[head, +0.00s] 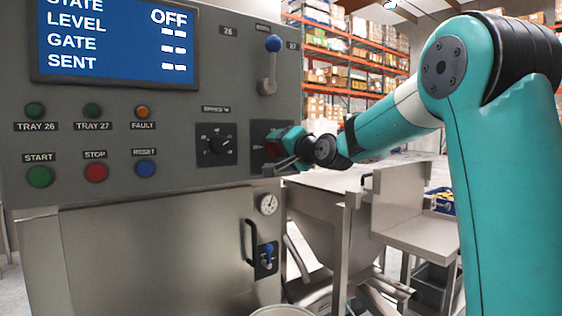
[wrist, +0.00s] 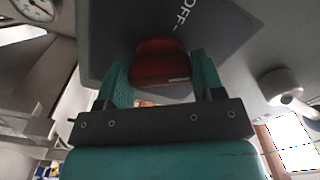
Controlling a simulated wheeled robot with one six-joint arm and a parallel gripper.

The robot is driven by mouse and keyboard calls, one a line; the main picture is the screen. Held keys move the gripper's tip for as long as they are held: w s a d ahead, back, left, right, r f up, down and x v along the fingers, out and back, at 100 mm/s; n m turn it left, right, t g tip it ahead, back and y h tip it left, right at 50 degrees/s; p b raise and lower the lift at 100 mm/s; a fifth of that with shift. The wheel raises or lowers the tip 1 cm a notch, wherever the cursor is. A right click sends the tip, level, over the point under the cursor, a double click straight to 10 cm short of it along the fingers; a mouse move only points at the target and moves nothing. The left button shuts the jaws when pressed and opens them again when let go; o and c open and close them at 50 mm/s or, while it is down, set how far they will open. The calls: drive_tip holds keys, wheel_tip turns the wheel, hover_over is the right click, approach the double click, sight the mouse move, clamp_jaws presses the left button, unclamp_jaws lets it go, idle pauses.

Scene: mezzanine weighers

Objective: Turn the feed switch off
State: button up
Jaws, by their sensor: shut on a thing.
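The feed switch has a dark red handle (wrist: 160,62) on a dark plate in the wrist view. An "OFF" mark (wrist: 188,14) is printed on the plate just above and right of the handle. My gripper (wrist: 160,78) has its teal fingers on both sides of the handle and is shut on it. In the head view my gripper (head: 284,147) is at the right end of the grey panel (head: 120,200) and hides most of the switch. The blue display (head: 120,42) shows "STATE" and "OFF" at its top; its upper edge is cut off.
A speed dial (head: 216,145) sits just left of my gripper. A blue-knobbed lever (head: 270,65) is above it, and a pressure gauge (head: 268,204) below. Start, stop and reset buttons are further left. Steel chutes and stands (head: 410,220) fill the lower right.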

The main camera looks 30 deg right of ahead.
drive_tip(key=n+b, duration=0.6)
drive_tip(key=shift+f+n, duration=0.3)
drive_tip(key=shift+r+n+b, duration=0.15)
drive_tip(key=shift+n+b, duration=1.75)
drive_tip(key=shift+n, duration=0.3)
drive_tip(key=shift+r, duration=0.1)
drive_tip(key=o, duration=0.9)
drive_tip(key=shift+s, duration=0.1)
drive_tip(key=s, duration=0.5)
drive_tip(key=s+b, duration=0.1)
drive_tip(key=s, duration=0.5)
drive_tip(key=s+b, duration=0.1)
drive_tip(key=s, duration=0.5)
drive_tip(key=shift+s+d, duration=0.1)
drive_tip(key=shift+d, duration=0.2)
